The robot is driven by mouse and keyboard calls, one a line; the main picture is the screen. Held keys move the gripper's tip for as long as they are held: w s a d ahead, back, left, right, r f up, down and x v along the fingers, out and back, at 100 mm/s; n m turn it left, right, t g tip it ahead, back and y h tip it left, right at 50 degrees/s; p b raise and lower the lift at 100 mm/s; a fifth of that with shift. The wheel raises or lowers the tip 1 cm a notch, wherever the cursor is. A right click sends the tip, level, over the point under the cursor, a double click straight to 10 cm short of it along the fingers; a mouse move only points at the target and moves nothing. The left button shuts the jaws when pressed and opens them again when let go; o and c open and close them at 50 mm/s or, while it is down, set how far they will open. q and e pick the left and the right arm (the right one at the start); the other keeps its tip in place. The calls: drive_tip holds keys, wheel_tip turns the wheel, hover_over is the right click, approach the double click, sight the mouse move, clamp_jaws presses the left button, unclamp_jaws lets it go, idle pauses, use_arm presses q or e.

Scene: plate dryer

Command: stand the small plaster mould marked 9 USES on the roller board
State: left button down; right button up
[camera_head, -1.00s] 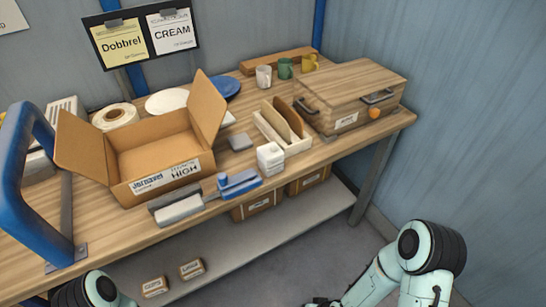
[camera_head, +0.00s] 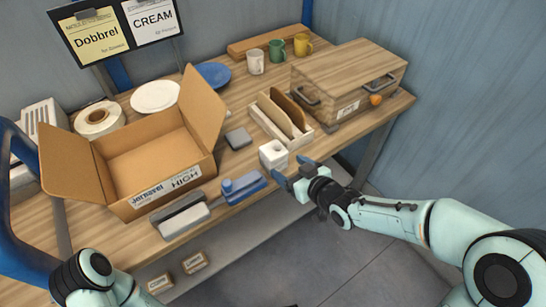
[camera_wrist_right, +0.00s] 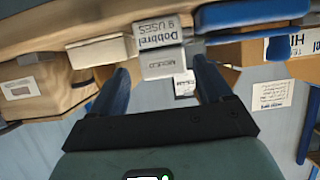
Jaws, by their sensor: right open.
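The small white plaster mould (camera_head: 273,155) stands near the front edge of the table, beside the divider tray. In the right wrist view the mould (camera_wrist_right: 160,34) shows the words Dobbrel 9 USES on one face. My right gripper (camera_head: 293,172) is open at the table's front edge, close to the mould. In the right wrist view its two blue fingers lie to either side of the mould; I cannot tell whether they touch it. A long grey and white piece (camera_head: 180,215) lies left of it; I cannot tell if this is the roller board. My left gripper is out of view.
A blue handled tool (camera_head: 243,188) lies just left of the mould. An open cardboard box (camera_head: 150,165) stands further left. The divider tray (camera_head: 303,138) is close behind the mould. A wooden case (camera_head: 350,75) and several mugs stand at the back right.

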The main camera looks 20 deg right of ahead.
sight(274, 155)
drive_tip(key=x, duration=0.8)
drive_tip(key=shift+w+a+r+p, duration=0.2)
drive_tip(key=shift+r+p, duration=0.05)
drive_tip(key=shift+p, duration=0.05)
drive_tip(key=shift+s, duration=0.1)
drive_tip(key=c, duration=0.9)
drive_tip(key=shift+r, duration=0.1)
drive_tip(key=shift+c, duration=0.9)
drive_tip(key=shift+r, duration=0.1)
